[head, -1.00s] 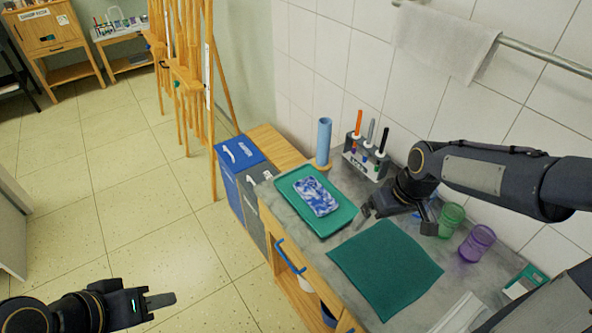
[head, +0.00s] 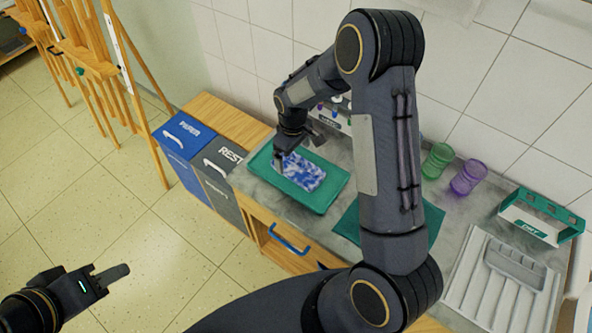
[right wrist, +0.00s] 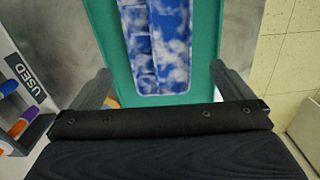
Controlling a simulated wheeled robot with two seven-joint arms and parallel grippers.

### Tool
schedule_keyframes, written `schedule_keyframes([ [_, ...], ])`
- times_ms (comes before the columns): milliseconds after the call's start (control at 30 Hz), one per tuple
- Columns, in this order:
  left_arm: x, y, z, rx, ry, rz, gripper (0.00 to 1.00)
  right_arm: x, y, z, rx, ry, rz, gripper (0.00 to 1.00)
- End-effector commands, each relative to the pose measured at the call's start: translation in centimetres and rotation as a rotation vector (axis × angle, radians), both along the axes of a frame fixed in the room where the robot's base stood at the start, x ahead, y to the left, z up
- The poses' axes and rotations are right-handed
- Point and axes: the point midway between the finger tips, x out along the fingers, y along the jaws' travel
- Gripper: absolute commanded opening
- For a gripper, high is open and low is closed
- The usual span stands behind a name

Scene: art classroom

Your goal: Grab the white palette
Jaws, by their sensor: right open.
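The palette (head: 304,172) is a rectangular white piece covered in blue marbled paint. It lies flat in a green tray (head: 318,204) on the grey counter. It also shows in the right wrist view (right wrist: 160,50), with small wells along one side. My right gripper (head: 297,148) is open and empty above the tray's far left part. In the right wrist view its two fingers (right wrist: 161,70) stand wide apart on either side of the tray, with the palette between them in the picture. My left gripper (head: 112,272) is over the floor at lower left, far from the counter; its jaw gap is unclear.
Blue and grey bins (head: 186,140) stand left of the counter. A marker rack (head: 335,118) is behind the tray. Green and purple cups (head: 468,177), a green-and-white box (head: 540,216) and a ridged white tray (head: 480,290) are to the right. My right arm hides part of a green mat (head: 348,222).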

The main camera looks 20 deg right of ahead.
Motion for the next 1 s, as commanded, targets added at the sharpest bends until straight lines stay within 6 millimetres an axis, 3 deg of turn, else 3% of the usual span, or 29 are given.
schedule_keyframes([
  [300, 0.0, 0.0, -2.5, 0.0, 0.0, 0.0, 0.36, -0.1, 0.0, -4.7, 0.0, 0.001, 0.0, 1.0],
  [567, 0.0, 0.0, -2.4, 0.0, 0.0, 0.0, 0.36, -0.1, -0.1, -4.6, 0.0, -0.001, -0.001, 0.99],
  [900, 0.0, 0.0, -2.4, 0.0, 0.0, 0.0, 0.36, -0.1, 0.0, -4.6, 0.0, -0.001, -0.001, 0.54],
  [1000, 0.0, 0.0, -2.4, 0.0, 0.0, 0.0, 0.36, 0.0, 0.0, -4.6, 0.0, -0.001, 0.0, 0.51],
])
